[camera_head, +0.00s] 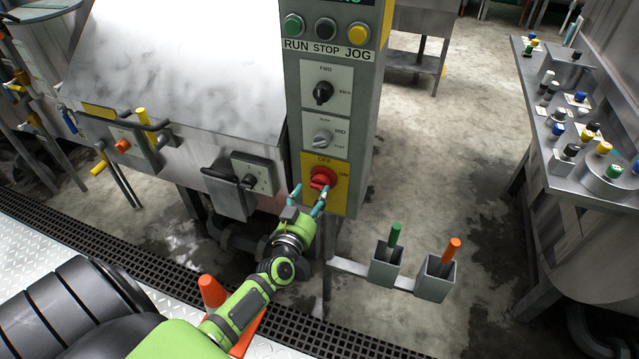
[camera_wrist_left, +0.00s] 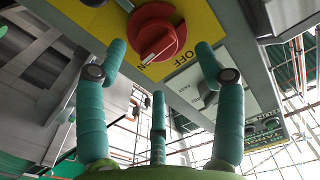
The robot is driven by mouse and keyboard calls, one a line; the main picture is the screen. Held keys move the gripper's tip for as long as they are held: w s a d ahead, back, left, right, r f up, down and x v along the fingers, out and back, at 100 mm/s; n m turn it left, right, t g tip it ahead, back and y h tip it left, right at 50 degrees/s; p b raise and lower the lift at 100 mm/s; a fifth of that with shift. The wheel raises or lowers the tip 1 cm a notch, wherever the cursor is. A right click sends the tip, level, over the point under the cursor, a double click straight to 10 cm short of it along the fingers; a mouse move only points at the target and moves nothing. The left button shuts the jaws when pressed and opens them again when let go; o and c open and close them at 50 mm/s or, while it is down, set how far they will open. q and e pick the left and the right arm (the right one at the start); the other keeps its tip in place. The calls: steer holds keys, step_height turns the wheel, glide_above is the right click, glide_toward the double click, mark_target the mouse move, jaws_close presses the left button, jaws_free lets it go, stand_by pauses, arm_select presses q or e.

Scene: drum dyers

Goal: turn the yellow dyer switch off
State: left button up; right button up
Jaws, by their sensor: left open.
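The yellow dyer switch is a red rotary knob (camera_head: 322,179) on a yellow plate (camera_head: 338,200) low on the grey control panel. OFF is printed above the knob and ON to its right. In the left wrist view the knob (camera_wrist_left: 157,38) has a pale pointer that looks turned toward ON, away from OFF. My left gripper (camera_head: 308,196) is open just below and in front of the knob. In the left wrist view its teal fingers (camera_wrist_left: 162,58) stand apart, one on each side of the knob. I cannot tell whether they touch it. My right gripper is not in view.
Above the knob are a grey selector (camera_head: 322,136), a black selector (camera_head: 323,92) and RUN, STOP and JOG buttons. Holders with a green handle (camera_head: 395,235) and an orange handle (camera_head: 452,247) stand at lower right. An orange cone (camera_head: 210,291) is beside my left arm.

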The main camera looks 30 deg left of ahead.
mark_target(318, 187)
arm_select(q)
steer(key=x, duration=0.4)
steer(key=shift+a+f, duration=0.1)
steer(key=shift+f, duration=0.05)
steer(key=shift+w, duration=0.4)
steer(key=c, duration=1.1)
